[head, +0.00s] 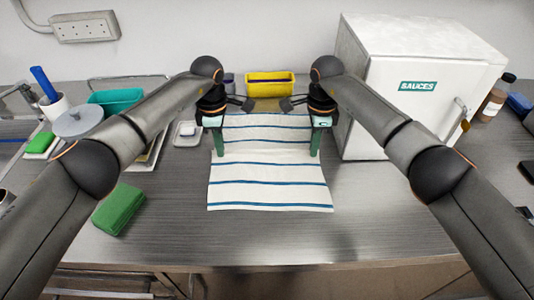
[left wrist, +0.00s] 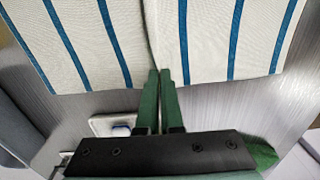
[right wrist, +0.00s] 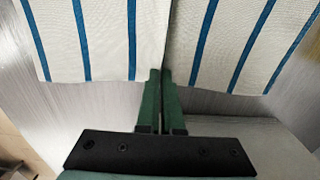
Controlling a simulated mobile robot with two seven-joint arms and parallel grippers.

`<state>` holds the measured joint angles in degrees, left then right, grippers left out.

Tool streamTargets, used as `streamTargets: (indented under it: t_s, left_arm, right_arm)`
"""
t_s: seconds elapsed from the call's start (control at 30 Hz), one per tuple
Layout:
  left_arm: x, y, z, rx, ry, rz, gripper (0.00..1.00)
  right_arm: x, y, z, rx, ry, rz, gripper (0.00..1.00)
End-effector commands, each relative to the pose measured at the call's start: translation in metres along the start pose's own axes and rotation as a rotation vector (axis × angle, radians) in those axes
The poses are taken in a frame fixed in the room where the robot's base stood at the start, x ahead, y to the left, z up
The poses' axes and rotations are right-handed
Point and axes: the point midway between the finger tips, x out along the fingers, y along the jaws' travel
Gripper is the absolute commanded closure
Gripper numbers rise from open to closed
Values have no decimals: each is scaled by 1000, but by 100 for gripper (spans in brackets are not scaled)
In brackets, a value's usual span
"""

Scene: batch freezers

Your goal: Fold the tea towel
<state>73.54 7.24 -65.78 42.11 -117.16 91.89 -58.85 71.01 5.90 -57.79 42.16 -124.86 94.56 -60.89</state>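The tea towel (head: 268,170), white with blue stripes, lies on the steel worktop in front of me. My left gripper (head: 220,153) is at its left edge and my right gripper (head: 314,154) at its right edge, both about halfway along. In the left wrist view the fingers (left wrist: 166,72) are together on the towel's edge, with a crease running away from the tips. In the right wrist view the fingers (right wrist: 160,72) are likewise shut at a crease. The cloth between the tips is mostly hidden.
A white box marked SAUCES (head: 400,110) stands close on the right. A green sponge (head: 118,209) lies to the left, and a small white dish (head: 187,140) sits near the left gripper. A yellow bin (head: 270,86) is behind the towel. The worktop in front is clear.

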Motion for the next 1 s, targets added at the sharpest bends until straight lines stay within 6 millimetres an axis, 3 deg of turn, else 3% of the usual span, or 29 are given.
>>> streamTargets:
  t_s: [0.57,1.0]
  left_arm:
    - [-3,0,0,-1,1,-2,100]
    - [-36,0,0,0,0,-1,100]
  right_arm:
    - [-4,0,0,0,0,0,100]
    - [-37,0,0,0,0,0,100]
